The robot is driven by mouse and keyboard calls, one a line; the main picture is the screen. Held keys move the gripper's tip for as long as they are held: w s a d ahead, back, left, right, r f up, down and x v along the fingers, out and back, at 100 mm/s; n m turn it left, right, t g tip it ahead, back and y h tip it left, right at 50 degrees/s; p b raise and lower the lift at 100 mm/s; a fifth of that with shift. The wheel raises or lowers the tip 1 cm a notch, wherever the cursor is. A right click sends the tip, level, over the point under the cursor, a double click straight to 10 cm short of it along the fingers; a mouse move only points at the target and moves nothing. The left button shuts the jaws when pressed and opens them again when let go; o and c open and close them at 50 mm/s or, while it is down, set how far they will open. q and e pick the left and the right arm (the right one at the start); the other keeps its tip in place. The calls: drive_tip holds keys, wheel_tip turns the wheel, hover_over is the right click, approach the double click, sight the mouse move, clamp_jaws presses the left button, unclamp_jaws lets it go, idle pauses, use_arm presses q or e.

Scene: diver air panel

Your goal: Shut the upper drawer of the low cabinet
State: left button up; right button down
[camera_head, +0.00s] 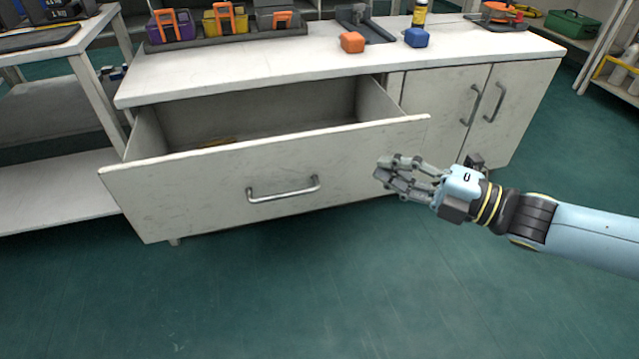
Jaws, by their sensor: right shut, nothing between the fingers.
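The low cabinet (440,85) is off-white, with its upper drawer (210,193) pulled well out toward me. My right gripper (382,174) is shut and empty. In the picture it overlaps the right end of the drawer front, to the right of the handle; I cannot tell whether it touches. My left gripper is not in view.
On the cabinet top stand an orange block (352,42), a blue block (416,37), a yellow bottle (420,13) and a dark rack (226,36) with coloured boxes. Two doors with handles fill the cabinet's right side. A shelf unit (60,190) stands at left. The green floor in front is clear.

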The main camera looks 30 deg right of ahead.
sight(332, 143)
use_arm(q)
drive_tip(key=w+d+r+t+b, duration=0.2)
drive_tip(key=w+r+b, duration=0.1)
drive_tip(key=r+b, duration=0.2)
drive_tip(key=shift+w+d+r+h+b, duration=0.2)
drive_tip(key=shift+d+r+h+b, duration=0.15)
drive_tip(key=shift+b, duration=0.2)
use_arm(e)
drive_tip(key=shift+w+a+f, duration=0.3)
drive_tip(key=shift+w+a, duration=0.25)
drive_tip(key=shift+w, duration=1.55)
drive_tip(key=shift+w+a+f, duration=0.3)
drive_tip(key=shift+w+a, duration=0.2)
drive_tip(key=shift+w, duration=1.55)
drive_tip(key=shift+w+a+f, duration=0.3)
drive_tip(key=shift+w+a, duration=0.25)
drive_tip(key=shift+w, duration=1.55)
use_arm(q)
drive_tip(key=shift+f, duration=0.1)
